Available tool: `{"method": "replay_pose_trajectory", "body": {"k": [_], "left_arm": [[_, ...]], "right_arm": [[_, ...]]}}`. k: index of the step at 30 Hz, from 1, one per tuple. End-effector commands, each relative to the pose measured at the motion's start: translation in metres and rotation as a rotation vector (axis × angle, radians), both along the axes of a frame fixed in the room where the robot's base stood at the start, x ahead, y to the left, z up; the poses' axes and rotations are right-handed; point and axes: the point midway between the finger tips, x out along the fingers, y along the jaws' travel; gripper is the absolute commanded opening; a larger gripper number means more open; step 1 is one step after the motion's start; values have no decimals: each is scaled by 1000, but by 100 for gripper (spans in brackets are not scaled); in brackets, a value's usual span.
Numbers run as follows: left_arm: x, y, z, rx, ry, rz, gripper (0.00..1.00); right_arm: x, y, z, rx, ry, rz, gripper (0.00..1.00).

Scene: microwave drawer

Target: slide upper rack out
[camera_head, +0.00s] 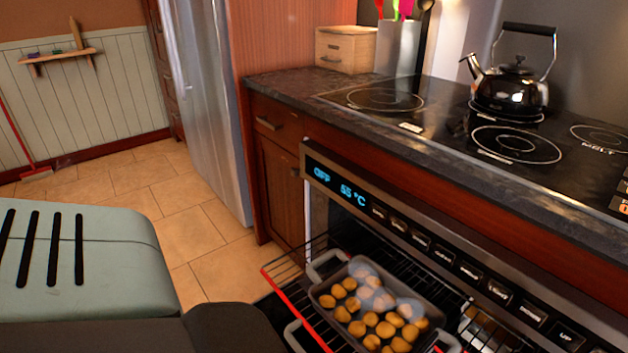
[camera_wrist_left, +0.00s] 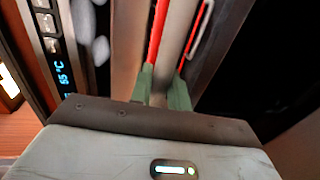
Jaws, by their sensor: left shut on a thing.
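The upper rack (camera_head: 276,281) is a dark wire rack with a red front edge. In the head view it juts out of the open oven. A grey baking pan (camera_head: 318,291) with round golden pieces sits on it. In the left wrist view, the green fingertips of my left gripper (camera_wrist_left: 163,88) are closed around a bar at the rack's red edge (camera_wrist_left: 157,35). In the head view my left arm comes in at the lower left, and its fingers are not visible. My right gripper is in neither view.
The oven's control panel (camera_head: 450,257) reads OFF and 55 °C. Above it, a kettle (camera_head: 510,88) stands on the cooktop (camera_head: 440,125). A wooden cabinet (camera_head: 277,190) and fridge (camera_head: 205,100) stand left of the oven. The tiled floor (camera_head: 190,235) between is clear.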

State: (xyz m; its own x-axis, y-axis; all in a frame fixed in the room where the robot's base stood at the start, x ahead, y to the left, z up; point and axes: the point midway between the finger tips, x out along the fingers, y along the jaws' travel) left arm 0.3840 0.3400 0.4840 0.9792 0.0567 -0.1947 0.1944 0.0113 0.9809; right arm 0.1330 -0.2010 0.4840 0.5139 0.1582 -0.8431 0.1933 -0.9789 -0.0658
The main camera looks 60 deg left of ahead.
Motion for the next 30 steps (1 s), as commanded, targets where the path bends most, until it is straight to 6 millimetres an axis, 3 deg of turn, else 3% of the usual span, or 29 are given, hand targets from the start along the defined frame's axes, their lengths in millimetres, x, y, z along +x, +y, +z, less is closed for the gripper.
{"method": "replay_pose_trajectory", "body": {"k": [2,3,7,17,30], "left_arm": [[1,0,0,0,-1,0,0],[1,0,0,0,-1,0,22],[1,0,0,0,0,0,38],[-3,0,1,0,1,0,38],[-63,-4,13,0,2,-1,38]], "right_arm": [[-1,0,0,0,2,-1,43],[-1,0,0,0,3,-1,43],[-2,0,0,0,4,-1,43],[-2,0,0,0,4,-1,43],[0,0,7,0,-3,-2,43]]}}
